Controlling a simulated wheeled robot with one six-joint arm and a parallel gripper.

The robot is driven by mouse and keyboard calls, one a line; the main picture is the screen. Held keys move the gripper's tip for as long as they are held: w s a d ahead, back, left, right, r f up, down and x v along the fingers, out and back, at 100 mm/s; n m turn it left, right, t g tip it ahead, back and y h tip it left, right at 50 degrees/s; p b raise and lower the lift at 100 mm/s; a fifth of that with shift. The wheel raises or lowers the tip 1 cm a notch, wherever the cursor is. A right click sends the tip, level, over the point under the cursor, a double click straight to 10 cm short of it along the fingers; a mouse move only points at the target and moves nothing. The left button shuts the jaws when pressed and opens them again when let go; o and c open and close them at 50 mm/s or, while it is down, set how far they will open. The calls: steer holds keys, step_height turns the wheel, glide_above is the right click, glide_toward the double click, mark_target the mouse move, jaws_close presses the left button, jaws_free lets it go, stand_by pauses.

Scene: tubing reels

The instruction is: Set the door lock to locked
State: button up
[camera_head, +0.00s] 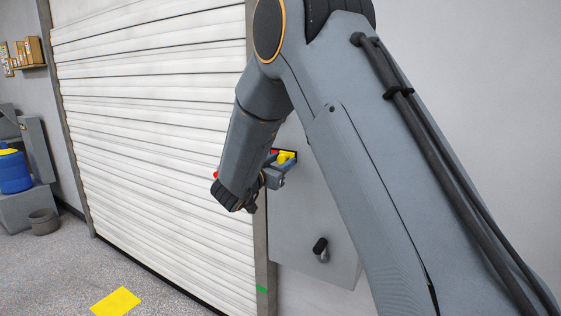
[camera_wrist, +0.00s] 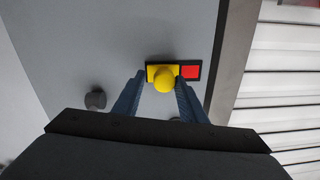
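The door lock is a dark plate (camera_wrist: 205,63) on a grey panel, with a yellow knob (camera_wrist: 165,81) on its left part and a red square (camera_wrist: 190,72) showing at its right end in the wrist view. In the head view the yellow knob (camera_head: 285,156) and some red show just behind my wrist. My gripper (camera_wrist: 159,79) is open, with its two blue-grey fingers apart on either side of the knob. I cannot tell whether a finger touches the knob. In the head view my gripper (camera_head: 274,176) is partly hidden by my wrist.
A black handle (camera_head: 320,245) sticks out lower on the grey panel (camera_head: 298,215). A white slatted shutter (camera_head: 150,130) stands to the left, past a grey post. A blue barrel (camera_head: 14,172) and a yellow floor patch (camera_head: 116,301) lie further left. The floor between is clear.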

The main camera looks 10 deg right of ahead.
steer(key=shift+o, duration=0.4)
steer(key=shift+a, duration=0.15)
steer(key=shift+s+a, duration=0.2)
steer(key=shift+s, duration=0.05)
steer(key=b+v, duration=0.2)
steer(key=v, duration=0.5)
